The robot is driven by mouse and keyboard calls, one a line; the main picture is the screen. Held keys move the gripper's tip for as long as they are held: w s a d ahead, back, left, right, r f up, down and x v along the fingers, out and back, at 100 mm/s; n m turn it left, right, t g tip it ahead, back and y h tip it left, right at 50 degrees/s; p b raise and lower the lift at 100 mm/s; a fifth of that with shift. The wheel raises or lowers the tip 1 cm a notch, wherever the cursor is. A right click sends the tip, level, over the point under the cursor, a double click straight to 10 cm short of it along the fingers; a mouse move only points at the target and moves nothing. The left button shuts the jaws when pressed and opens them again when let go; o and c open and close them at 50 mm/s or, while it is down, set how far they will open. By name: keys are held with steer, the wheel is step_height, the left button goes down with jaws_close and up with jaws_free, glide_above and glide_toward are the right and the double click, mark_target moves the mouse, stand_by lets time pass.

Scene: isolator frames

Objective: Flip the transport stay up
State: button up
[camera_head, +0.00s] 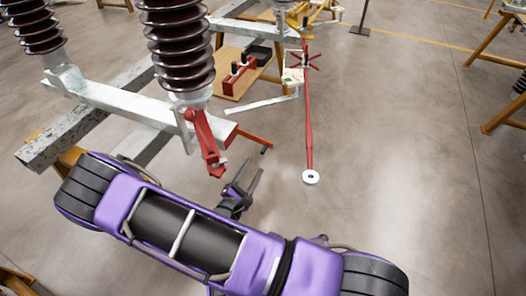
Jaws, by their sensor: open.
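A red bracket-like bar (207,144) hangs at a slant from the end of the grey steel beam, just under the middle insulator; it seems to be the transport stay, but I cannot be sure. Its lower end hangs free above the floor. A thinner red bar (254,140) sticks out to the right from the beam's end. My gripper (253,167) is open and empty, to the right of and slightly below the red bracket's lower end, and apart from it. My purple arm covers the lower left of the view.
The grey beam (125,105) carries brown ribbed insulators (178,45). A long red rod (308,120) with a white ring end (310,177) is right of my gripper. Behind is a wooden board (240,82) with a red block.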

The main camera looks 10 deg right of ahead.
mark_target(263, 150)
steer(key=x, duration=0.8)
steer(key=shift+w+d, duration=0.15)
steer(key=shift+w, duration=0.1)
jaws_close()
stand_by(1.0)
